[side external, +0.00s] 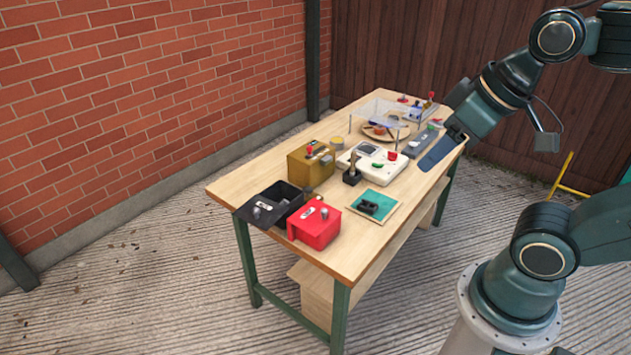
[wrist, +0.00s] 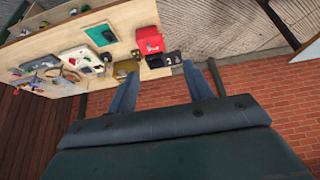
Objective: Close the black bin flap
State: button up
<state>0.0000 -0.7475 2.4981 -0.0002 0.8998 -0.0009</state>
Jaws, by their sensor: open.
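The black bin (side external: 291,192) stands at the table's left end in the side view, its top open. Its flap (side external: 249,214) is swung out to the left, sticking out over the table edge, with a pale grey knob (side external: 257,211) on it. In the wrist view the black bin (wrist: 154,61) is small, beyond the fingers, with the flap (wrist: 174,58) to its right. My gripper (side external: 436,153) is open and empty above the table's far right side, well away from the bin. Its spread fingers also show in the wrist view (wrist: 165,80).
A red bin (side external: 316,228) stands right beside the black bin, and an ochre bin (side external: 310,166) stands behind it. A white device (side external: 372,165), a black joystick (side external: 351,172), a teal mat (side external: 377,203) and a clear stand (side external: 380,108) fill the middle and back. The front right tabletop is bare.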

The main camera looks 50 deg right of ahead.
jog(key=shift+w+r, duration=0.15)
jog(key=shift+w, duration=0.35)
jog(key=c, duration=0.7)
jog(key=w, duration=0.3)
jog(key=w+a+r+n, duration=0.1)
jog(key=w, duration=0.3)
jog(key=w+n, duration=0.1)
jog(key=w, duration=0.3)
jog(key=shift+w+a+r+g+y, duration=0.2)
jog(key=shift+a+r+g+y, duration=0.1)
jog(key=shift+r+g, duration=0.1)
grip_shut()
jog(key=w+a+f+n, duration=0.1)
jog(key=w+f, duration=0.3)
jog(key=w, duration=0.3)
jog(key=w+a+f+n+g+y, duration=0.15)
jog(key=w+f, duration=0.25)
jog(key=w, duration=0.4)
jog(key=w+a+f+n, duration=0.1)
jog(key=w+f+n, duration=0.15)
jog(key=w, duration=0.45)
jog(key=w+a+f+n, duration=0.1)
jog(key=w+f, duration=0.6)
jog(key=f, duration=0.5)
jog(key=shift+a+f, duration=0.2)
jog(key=shift+f, duration=0.05)
